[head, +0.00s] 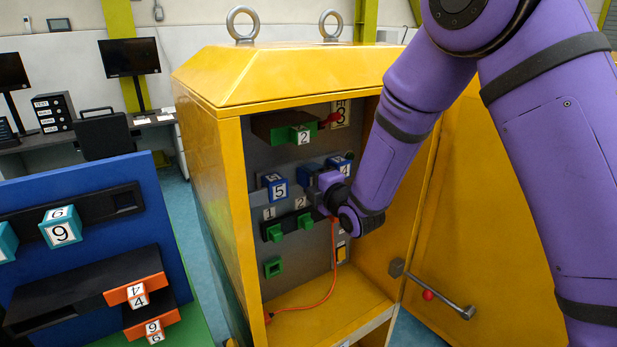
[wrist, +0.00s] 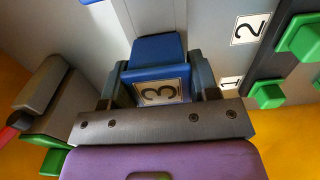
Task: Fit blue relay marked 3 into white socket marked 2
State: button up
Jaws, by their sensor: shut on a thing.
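The blue relay marked 3 (wrist: 155,72) sits between the two fingers of my gripper (wrist: 158,82) in the wrist view, its number facing the camera. My gripper is shut on it, close to the grey panel. In the head view my gripper (head: 318,184) is inside the yellow cabinet, and my arm hides part of the panel. I cannot tell whether the relay touches the panel. A white label marked 2 (head: 300,203) is above a black strip with green blocks; this label (wrist: 250,28) is right of the relay in the wrist view. No plainly white socket shows.
A blue block marked 5 (head: 276,187) is left of my gripper and one marked 4 (head: 340,165) is behind it. A green block marked 2 (head: 302,136) is higher up. A red cable (head: 333,262) hangs below. The open yellow door (head: 480,220) is at right.

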jog(key=v, duration=0.5)
dwell(0.9)
jog(key=shift+d, duration=0.1)
